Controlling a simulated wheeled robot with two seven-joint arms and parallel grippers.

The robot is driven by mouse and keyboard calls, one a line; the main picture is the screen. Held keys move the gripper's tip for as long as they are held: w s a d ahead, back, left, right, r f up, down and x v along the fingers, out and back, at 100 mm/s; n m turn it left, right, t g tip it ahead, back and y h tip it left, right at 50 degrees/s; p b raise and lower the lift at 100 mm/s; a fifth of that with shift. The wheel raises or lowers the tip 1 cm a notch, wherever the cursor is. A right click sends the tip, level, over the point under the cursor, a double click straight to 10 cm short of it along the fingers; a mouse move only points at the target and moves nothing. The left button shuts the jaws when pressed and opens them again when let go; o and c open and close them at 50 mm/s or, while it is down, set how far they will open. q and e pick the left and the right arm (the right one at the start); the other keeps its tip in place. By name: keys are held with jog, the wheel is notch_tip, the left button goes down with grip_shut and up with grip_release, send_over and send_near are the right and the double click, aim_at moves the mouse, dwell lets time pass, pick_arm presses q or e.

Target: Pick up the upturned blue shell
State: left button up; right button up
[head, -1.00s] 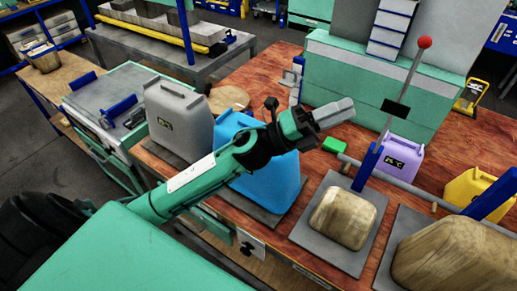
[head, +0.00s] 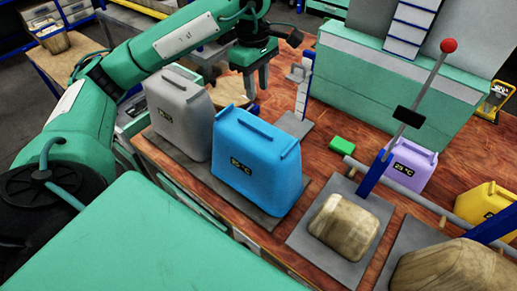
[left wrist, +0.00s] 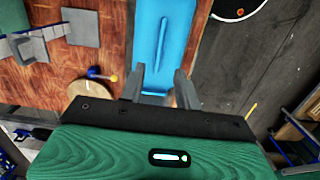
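The blue shell (head: 257,165) stands upturned on a grey plate in the middle of the head view, with a ridge along its top and a "25 °C" label on its side. It also shows in the left wrist view (left wrist: 165,45), at the top, beyond the fingers. My left gripper (head: 250,88) is behind the shell in the head view, with its fingers pointing down and apart. My right gripper is not in view.
A grey shell (head: 180,112) stands close left of the blue one. A round wooden disc (head: 226,92) and a scaled stand (head: 301,95) are behind. A wooden block (head: 343,226), a green block (head: 342,144), a purple shell (head: 410,166) and a press lever (head: 425,90) are to the right.

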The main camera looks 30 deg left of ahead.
pick_arm(q)
jog(key=a, duration=0.1)
jog(key=p, duration=0.2)
send_over(255, 127)
jog(key=a, duration=0.1)
jog(key=shift+y, duration=0.4)
notch_tip(255, 127, down, 8)
jog(key=shift+r, duration=0.15)
jog(key=shift+d+f+p, duration=0.2)
jog(key=shift+f+p, duration=0.25)
jog(key=f, duration=0.1)
jog(key=f+p, duration=0.2)
jog(key=shift+d, duration=0.25)
jog(key=shift+f, duration=0.75)
jog(key=shift+c, duration=0.4)
grip_shut()
